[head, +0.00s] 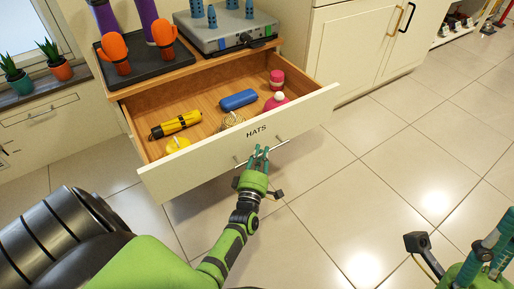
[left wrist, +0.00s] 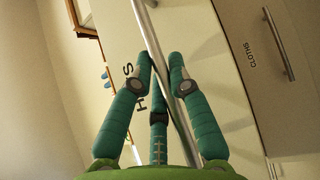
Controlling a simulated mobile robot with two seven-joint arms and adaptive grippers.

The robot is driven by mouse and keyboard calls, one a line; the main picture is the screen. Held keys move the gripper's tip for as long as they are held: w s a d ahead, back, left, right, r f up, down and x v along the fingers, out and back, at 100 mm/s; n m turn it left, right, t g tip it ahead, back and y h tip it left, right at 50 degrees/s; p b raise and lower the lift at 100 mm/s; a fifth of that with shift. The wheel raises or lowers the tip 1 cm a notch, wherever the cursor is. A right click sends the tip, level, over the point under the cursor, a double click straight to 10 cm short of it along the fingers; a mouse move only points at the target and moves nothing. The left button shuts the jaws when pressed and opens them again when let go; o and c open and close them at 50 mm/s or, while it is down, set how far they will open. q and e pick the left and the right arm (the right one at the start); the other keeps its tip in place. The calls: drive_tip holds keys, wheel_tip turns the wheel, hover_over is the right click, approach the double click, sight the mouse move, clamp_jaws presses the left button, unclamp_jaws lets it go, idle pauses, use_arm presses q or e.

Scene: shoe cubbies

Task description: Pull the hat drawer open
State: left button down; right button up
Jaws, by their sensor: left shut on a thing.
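The hat drawer (head: 310,103) is pulled out from its cabinet, with the word HATS on its pale front. Its inside shows in the head view. My left gripper (head: 258,154) is shut on the drawer's bar handle (head: 283,142). In the left wrist view the handle (left wrist: 150,35) runs between the teal fingers of the gripper (left wrist: 160,75). My right gripper (head: 492,250) is partly in view at the lower right of the head view, away from the drawer; its fingertips are not clear.
The drawer holds a yellow-black umbrella (head: 176,124), a blue case (head: 239,100) and several small things. On top stand a dark tray (head: 143,72) with orange-and-purple items and a grey device (head: 229,35). Tiled floor (head: 370,190) is clear to the right.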

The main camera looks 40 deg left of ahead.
use_arm(q)
drive_tip(key=shift+s+d, duration=0.1)
drive_tip(key=shift+d, duration=0.05)
drive_tip(key=c, duration=1.4)
unclamp_jaws()
drive_tip(key=shift+s, duration=0.1)
drive_tip(key=v, duration=1.1)
drive_tip(key=shift+s+d, duration=0.2)
drive_tip(key=shift+s, duration=0.15)
